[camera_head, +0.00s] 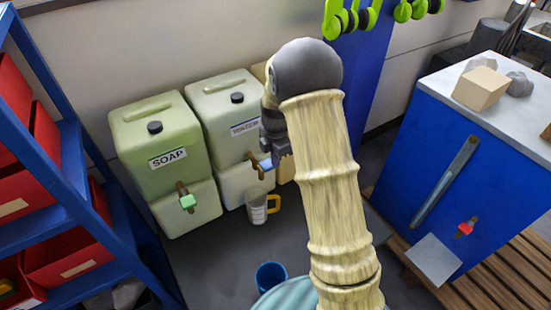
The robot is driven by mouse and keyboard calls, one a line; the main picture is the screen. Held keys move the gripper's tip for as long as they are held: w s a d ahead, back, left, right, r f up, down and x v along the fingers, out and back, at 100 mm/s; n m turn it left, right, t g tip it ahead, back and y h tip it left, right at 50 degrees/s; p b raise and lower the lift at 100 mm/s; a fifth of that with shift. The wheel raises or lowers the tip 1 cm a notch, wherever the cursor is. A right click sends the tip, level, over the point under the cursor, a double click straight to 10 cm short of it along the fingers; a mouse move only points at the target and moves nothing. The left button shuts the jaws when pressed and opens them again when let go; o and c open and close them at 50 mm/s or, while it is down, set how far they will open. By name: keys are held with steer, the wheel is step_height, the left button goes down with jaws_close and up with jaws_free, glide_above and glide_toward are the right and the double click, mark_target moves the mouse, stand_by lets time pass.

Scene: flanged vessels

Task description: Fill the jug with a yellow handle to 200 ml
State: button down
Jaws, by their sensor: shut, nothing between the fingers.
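The jug (256,209) with a yellow handle (274,204) stands upright on the grey floor in front of the second pale container (222,100). Its handle points right, and I cannot make out any liquid level. That container's label is hard to read. Its tap with a blue handle (266,165) sits above the jug. My gripper (277,158) is shut and empty, right at the blue tap handle; I cannot tell whether it touches it. My arm hides the area behind and to the right of it.
A greenish container labelled SOAP (155,150) with a green tap (187,202) stands at left. A blue shelf with red bins (70,245) is at far left. A blue cup (271,275) is in front. A blue cabinet (440,170) with a red tap stands right.

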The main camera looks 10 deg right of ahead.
steer(key=shift+f, duration=0.15)
steer(key=f+t+b, duration=0.1)
steer(key=b, duration=0.2)
steer(key=s+f+t+b, duration=0.1)
steer(key=f+b, duration=0.1)
steer(key=b, duration=0.1)
steer(key=s+f+t+y+b, duration=0.1)
steer(key=b, duration=0.3)
steer(key=shift+d+f+t, duration=0.25)
steer(key=shift+f+t, duration=0.1)
steer(key=shift+t, duration=0.05)
steer(key=shift+s+f, duration=0.2)
steer(key=shift+s, duration=0.05)
stand_by(2.5)
stand_by(3.8)
